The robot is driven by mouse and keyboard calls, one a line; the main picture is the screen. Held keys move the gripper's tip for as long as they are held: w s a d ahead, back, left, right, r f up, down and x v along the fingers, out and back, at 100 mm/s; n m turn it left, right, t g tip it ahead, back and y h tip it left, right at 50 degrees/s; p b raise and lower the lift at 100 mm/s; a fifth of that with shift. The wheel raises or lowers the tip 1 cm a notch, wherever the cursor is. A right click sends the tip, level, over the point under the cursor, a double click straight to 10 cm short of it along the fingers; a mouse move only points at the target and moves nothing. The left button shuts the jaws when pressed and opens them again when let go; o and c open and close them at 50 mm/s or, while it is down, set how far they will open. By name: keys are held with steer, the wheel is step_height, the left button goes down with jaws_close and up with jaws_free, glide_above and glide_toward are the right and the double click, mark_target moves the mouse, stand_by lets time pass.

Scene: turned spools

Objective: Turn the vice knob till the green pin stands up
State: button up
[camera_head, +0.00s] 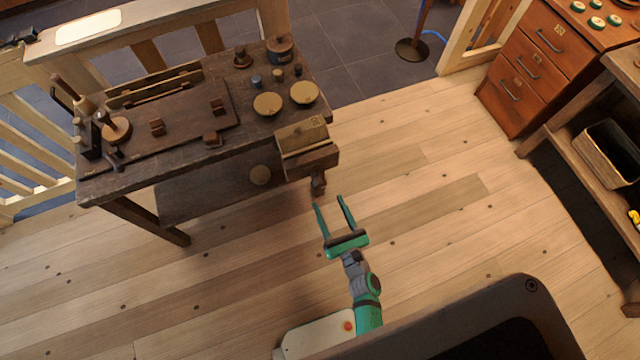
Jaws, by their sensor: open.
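A wooden vice (304,138) is fixed at the right front corner of the dark workbench (190,165). A small dark knob (318,184) sticks out at the vice's front, below its jaw. My gripper (329,202) has teal fingers that are spread apart and empty. Its fingertips point toward the knob and appear just short of it in the picture. I cannot tell the exact gap or the height difference. I cannot make out a green pin on the vice.
The bench top holds two brass discs (267,104), small pots and wooden blocks. A drawer cabinet (530,70) and a shelf with a basket (606,152) stand at the right. The plank floor (430,210) between is clear. A wooden railing runs behind the bench.

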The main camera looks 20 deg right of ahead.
mark_target(321, 187)
steer(key=w, duration=0.8)
steer(key=shift+w+a, duration=0.15)
steer(key=shift+w, duration=0.1)
steer(key=c, duration=1)
